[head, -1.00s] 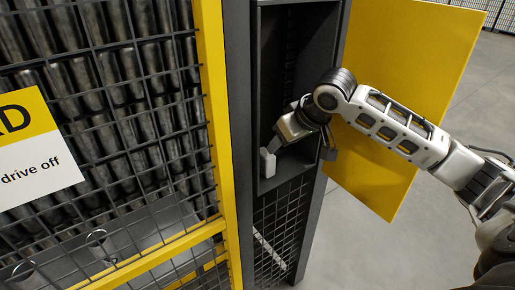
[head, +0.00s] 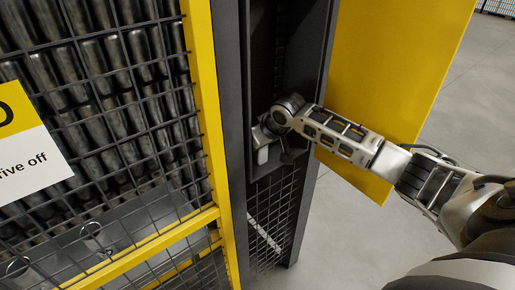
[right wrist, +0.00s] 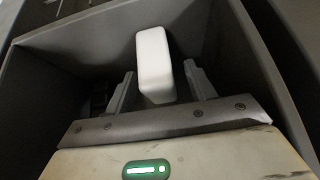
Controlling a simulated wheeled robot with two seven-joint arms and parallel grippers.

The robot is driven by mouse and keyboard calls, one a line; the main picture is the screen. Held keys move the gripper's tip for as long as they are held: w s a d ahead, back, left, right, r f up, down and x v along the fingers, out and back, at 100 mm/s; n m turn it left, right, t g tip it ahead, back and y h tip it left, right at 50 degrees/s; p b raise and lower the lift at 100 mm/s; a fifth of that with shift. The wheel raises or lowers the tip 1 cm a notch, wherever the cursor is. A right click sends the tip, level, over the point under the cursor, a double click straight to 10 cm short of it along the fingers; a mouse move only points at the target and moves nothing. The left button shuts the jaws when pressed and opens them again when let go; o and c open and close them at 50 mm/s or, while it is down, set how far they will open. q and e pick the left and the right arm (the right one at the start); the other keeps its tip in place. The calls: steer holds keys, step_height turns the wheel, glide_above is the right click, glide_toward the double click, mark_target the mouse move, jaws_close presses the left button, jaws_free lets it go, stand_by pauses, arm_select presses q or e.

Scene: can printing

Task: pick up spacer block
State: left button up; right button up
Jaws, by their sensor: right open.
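The spacer block (right wrist: 153,60) is a white, rounded upright block inside a dark grey cabinet compartment. It also shows in the head view (head: 262,155), small and partly covered by my right arm. My right gripper (right wrist: 160,88) is open, with one grey finger on each side of the block's lower part. Gaps show between the fingers and the block, and I cannot tell how deep it sits between them. In the head view the right gripper (head: 258,138) is inside the compartment, its fingers mostly hidden. My left gripper is not in view.
The grey compartment walls (right wrist: 80,40) stand close around the gripper. A yellow door (head: 385,80) hangs open on the right, behind my arm. A yellow-framed mesh fence (head: 203,110) with a sign (head: 35,155) stands on the left. Grey floor (head: 340,230) is clear at lower right.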

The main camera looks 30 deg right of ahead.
steer(key=shift+x, duration=1.1)
steer(key=c, duration=1.1)
steer(key=shift+o, duration=0.2)
